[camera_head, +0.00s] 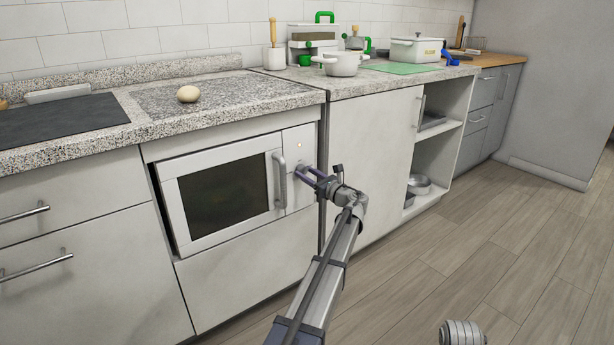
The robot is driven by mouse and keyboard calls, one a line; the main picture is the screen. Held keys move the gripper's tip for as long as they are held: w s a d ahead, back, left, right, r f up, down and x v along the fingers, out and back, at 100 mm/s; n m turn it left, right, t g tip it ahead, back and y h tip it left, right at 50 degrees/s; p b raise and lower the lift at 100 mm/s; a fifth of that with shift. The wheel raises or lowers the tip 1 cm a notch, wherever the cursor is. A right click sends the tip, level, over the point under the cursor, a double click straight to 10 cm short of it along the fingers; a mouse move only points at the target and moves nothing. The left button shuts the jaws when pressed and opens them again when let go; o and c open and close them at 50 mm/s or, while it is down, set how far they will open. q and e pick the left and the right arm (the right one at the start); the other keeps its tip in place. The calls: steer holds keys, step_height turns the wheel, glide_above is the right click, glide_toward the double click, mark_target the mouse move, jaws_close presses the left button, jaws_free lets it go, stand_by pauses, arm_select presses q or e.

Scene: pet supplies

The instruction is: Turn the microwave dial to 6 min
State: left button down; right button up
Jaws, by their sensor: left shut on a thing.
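The white microwave (168,205) is built into the lower cabinets, with a dark window and a grey vertical handle (279,180). Its control panel (298,144) is on the right side, with a small light near the top. My left gripper (306,173) reaches the panel from the right and is shut on the microwave dial (299,171). The fingers hide most of the dial, so its marks and setting cannot be read. The microwave door is shut.
The granite counter (232,92) runs above, with a round beige item (188,93) on it. A white pot (341,65) and a green board (400,67) stand further right. Open shelves (440,152) are right of my arm. The wooden floor (500,235) is clear.

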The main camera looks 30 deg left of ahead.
arm_select(q)
steer(key=shift+s+f+m+t+b, duration=0.1)
steer(key=shift+m+t+b, duration=0.15)
steer(key=shift+m, duration=2.4)
steer(key=shift+s+m+t+b, duration=0.1)
steer(key=shift+m+t, duration=0.25)
steer(key=shift+m, duration=2.3)
steer(key=shift+c, duration=1.8)
jaws_free()
steer(key=shift+w, duration=0.1)
steer(key=v, duration=0.7)
steer(key=shift+d+b, duration=0.3)
steer(key=shift+b, duration=0.05)
